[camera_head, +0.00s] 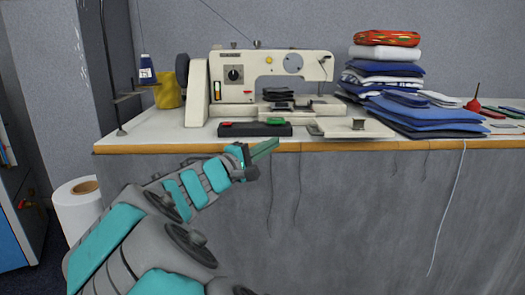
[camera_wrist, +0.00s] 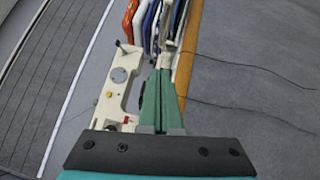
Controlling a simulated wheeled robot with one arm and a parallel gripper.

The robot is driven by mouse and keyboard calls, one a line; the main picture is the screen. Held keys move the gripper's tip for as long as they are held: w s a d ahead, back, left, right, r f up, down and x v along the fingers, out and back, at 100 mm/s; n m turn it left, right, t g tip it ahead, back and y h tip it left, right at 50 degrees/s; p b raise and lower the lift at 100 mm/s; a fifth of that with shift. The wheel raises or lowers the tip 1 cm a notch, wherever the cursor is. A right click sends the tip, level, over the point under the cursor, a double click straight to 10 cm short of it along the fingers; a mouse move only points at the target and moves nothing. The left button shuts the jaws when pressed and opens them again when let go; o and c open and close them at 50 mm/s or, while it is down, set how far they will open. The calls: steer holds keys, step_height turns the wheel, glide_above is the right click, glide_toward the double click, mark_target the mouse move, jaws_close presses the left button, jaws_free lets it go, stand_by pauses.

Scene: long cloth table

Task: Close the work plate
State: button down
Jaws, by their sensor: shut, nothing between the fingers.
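The cream sewing machine (camera_head: 235,92) stands on the white table top. The pale work plate (camera_head: 342,131) lies low at its front right, reaching out towards the table's front edge, with a small raised knob on it. It looks swung out from the machine. My gripper (camera_head: 272,147) is shut and empty at the table's front edge, left of the plate and apart from it. In the wrist view my gripper's green fingers (camera_wrist: 159,78) lie together beside the machine (camera_wrist: 122,80). They hide part of what lies beyond, and I cannot make out the plate clearly there.
A black switch box (camera_head: 254,130) with red and green buttons sits between my gripper and the machine. Folded cloths (camera_head: 425,114) are piled right of the plate.

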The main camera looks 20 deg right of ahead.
steer(key=d+r, duration=0.1)
steer(key=d, duration=0.6)
steer(key=shift+w+d, duration=0.35)
steer(key=shift+w, duration=0.05)
steer(key=shift+s+d+r, duration=0.1)
